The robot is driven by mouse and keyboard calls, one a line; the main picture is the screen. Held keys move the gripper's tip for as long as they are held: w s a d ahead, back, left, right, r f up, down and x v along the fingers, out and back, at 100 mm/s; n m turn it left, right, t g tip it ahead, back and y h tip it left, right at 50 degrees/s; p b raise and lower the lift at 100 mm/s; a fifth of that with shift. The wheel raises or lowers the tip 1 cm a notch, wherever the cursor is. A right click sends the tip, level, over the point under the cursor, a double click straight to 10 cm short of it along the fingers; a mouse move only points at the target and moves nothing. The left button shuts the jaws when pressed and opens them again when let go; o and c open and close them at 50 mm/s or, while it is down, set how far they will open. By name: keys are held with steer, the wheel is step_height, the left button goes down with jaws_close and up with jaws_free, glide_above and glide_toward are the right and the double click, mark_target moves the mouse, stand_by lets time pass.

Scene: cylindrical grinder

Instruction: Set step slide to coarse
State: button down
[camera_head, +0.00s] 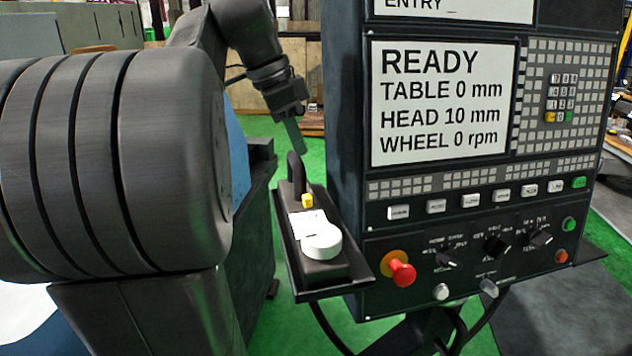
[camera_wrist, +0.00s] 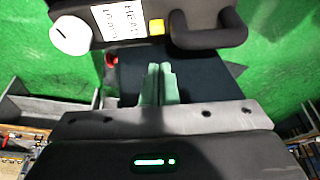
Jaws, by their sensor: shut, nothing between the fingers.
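A small yellow block (camera_head: 307,201), perhaps the step slide, sits on a dark handheld unit between a white label and a black handle. It also shows in the wrist view (camera_wrist: 156,26) at the top. Its setting cannot be read. My gripper (camera_head: 298,148) is above and behind the unit, near the top of the handle and apart from the block. In the wrist view my gripper (camera_wrist: 159,68) has its two pale green fingers together, with nothing between them, below the yellow block in the picture.
The black handle (camera_head: 294,170) rises behind the block. A white round dial (camera_head: 321,241) and the white label (camera_head: 309,223) lie in front. The unit rests on a dark tray (camera_head: 361,277) beside the control panel (camera_head: 345,120). A red button (camera_head: 402,272) protrudes right of the tray.

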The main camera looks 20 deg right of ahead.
mark_target(305, 195)
steer(key=x, duration=1)
steer(key=shift+a, duration=0.1)
steer(key=shift+w+a, duration=0.2)
steer(key=shift+a, duration=1.05)
steer(key=shift+r+p, duration=0.15)
steer(key=shift+p, duration=0.15)
